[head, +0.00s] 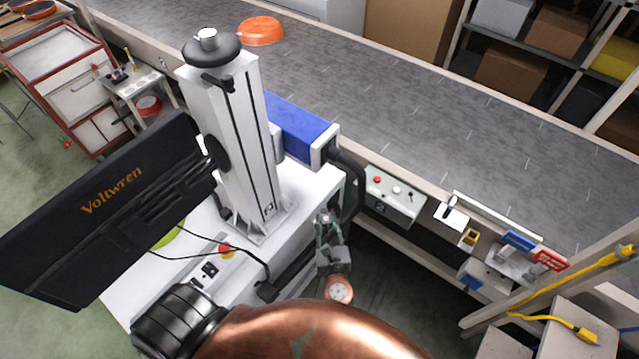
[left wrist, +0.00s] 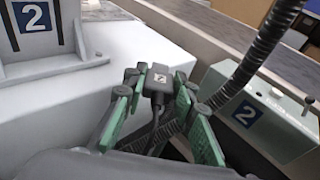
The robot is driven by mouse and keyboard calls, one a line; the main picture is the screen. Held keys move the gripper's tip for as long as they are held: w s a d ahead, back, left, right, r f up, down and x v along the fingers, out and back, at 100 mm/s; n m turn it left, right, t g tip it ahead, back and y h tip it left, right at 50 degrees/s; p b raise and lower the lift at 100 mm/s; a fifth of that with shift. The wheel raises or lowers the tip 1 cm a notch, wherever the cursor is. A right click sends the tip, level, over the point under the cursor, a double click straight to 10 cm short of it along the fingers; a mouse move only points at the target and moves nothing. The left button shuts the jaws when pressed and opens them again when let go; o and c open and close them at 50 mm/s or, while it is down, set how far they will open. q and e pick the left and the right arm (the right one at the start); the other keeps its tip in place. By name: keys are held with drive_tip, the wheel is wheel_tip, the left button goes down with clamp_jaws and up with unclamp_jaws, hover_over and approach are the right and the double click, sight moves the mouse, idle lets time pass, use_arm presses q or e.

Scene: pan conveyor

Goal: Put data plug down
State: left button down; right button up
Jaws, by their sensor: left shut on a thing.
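In the head view my left gripper (head: 328,235) is beside the right edge of the white machine base (head: 325,190), below the blue laser head. The plug is too small to make out clearly there. My right gripper is not in view.
A control box (head: 395,195), marked "2" in the wrist view (left wrist: 262,118), is right of the gripper. A black corrugated hose (left wrist: 262,50) runs close by. The grey conveyor (head: 430,110) lies behind, with an orange pan (head: 261,31). A black monitor (head: 110,210) stands left.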

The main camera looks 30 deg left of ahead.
sight(324, 209)
use_arm(q)
drive_tip(key=x, duration=0.2)
drive_tip(key=r+x, duration=0.1)
drive_tip(key=x, duration=0.2)
drive_tip(key=shift+w+a, duration=0.15)
drive_tip(key=x, duration=0.4)
drive_tip(key=r+b+x, duration=0.1)
drive_tip(key=x, duration=0.3)
drive_tip(key=r+x, duration=0.1)
drive_tip(key=x, duration=0.3)
drive_tip(key=shift+w+a+r+b, duration=0.1)
drive_tip(key=shift+a+b, duration=0.15)
drive_tip(key=shift+b, duration=0.05)
drive_tip(key=shift+w+a, duration=0.15)
wheel_tip(324, 209, down, 4)
drive_tip(key=shift+r+b, duration=0.15)
drive_tip(key=shift+b, duration=0.7)
drive_tip(key=shift+r, duration=0.15)
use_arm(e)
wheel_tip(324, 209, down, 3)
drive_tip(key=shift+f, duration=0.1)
use_arm(q)
drive_tip(key=c, duration=1.6)
unclamp_jaws()
